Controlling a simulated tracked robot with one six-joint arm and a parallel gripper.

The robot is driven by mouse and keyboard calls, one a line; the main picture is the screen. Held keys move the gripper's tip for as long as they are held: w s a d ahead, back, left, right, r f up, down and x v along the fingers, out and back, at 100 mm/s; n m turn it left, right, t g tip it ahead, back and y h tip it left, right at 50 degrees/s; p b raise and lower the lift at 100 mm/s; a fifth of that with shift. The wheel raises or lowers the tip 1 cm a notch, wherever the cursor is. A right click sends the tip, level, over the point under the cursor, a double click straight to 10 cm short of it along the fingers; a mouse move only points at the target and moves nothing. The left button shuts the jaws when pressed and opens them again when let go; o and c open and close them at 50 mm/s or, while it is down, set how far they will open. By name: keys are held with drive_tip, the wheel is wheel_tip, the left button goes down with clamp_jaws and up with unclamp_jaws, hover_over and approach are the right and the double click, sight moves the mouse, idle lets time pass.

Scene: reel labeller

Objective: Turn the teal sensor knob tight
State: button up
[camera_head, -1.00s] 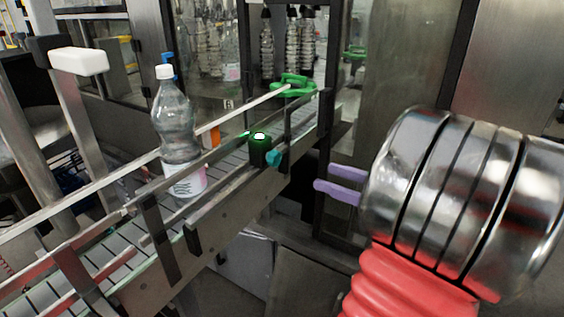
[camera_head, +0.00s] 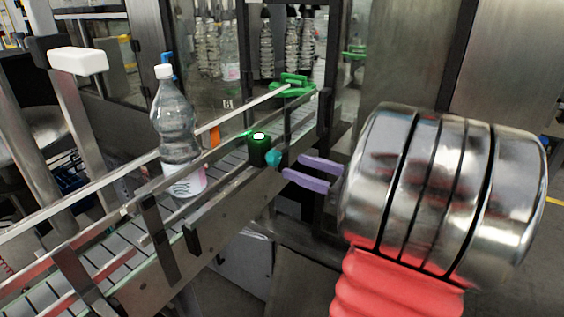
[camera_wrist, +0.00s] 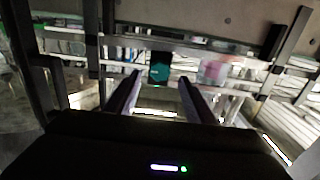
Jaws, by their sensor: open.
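In the wrist view the teal knob (camera_wrist: 158,71) shows straight ahead, between and beyond the fingers. My gripper (camera_head: 283,168) has purple fingers that point left at the knob, with the tips close to it. My gripper also shows in the wrist view (camera_wrist: 158,84), with its two fingers apart and nothing between them. I cannot tell whether a fingertip touches the knob.
A clear bottle (camera_head: 177,130) with a white cap stands on the conveyor (camera_head: 118,245), left of the sensor. Metal guide rails and dark posts (camera_head: 160,240) run along the near side. A green part (camera_head: 292,86) sits farther along the conveyor.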

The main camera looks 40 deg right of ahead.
sight(278, 160)
drive_tip(key=shift+x, duration=2.95)
drive_tip(key=shift+c, duration=0.3)
drive_tip(key=c, duration=1)
